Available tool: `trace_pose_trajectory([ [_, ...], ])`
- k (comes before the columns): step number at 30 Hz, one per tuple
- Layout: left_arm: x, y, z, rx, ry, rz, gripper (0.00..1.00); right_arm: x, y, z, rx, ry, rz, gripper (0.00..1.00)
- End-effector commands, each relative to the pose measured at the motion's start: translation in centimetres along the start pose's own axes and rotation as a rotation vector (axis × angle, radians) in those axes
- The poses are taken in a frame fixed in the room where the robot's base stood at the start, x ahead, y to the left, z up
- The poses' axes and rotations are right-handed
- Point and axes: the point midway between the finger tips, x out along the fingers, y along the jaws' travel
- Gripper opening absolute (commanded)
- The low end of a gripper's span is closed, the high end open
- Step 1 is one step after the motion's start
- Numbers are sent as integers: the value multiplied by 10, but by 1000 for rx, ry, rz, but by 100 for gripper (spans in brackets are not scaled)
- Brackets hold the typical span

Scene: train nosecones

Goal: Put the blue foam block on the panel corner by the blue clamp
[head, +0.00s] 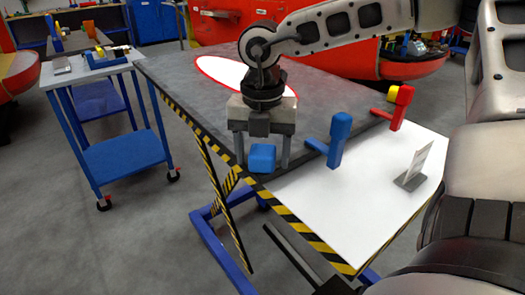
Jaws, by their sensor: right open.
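The blue foam block (262,158) sits at the near corner of the dark grey panel (180,80), close to the striped table edge. My right gripper (262,155) points down over it, open, with one finger on each side of the block. The block appears to rest on the panel, though its underside is hidden. The blue clamp (338,138) stands upright on the panel's near edge, a little to the right of the block. My left gripper is not in view.
A red clamp (399,105) with a yellow block (391,93) beside its top stands farther right. A small sign (415,165) stands on the white tabletop (350,215), otherwise clear. A blue cart (125,150) with tools stands at left.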

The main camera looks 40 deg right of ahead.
Motion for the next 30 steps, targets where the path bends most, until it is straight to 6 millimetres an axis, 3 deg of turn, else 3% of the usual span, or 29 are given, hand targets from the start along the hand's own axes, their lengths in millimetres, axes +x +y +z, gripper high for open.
trace_pose_trajectory([
  [7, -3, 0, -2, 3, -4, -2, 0, -18, 1, 1, 1, -5, 5, 65],
  [15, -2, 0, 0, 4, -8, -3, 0, -77, 1, 1, 0, -6, 3, 65],
  [21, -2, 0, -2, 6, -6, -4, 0, -110, 1, 1, 1, -3, 1, 65],
  [30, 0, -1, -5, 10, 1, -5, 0, -123, 0, 0, -1, 0, 0, 65],
])
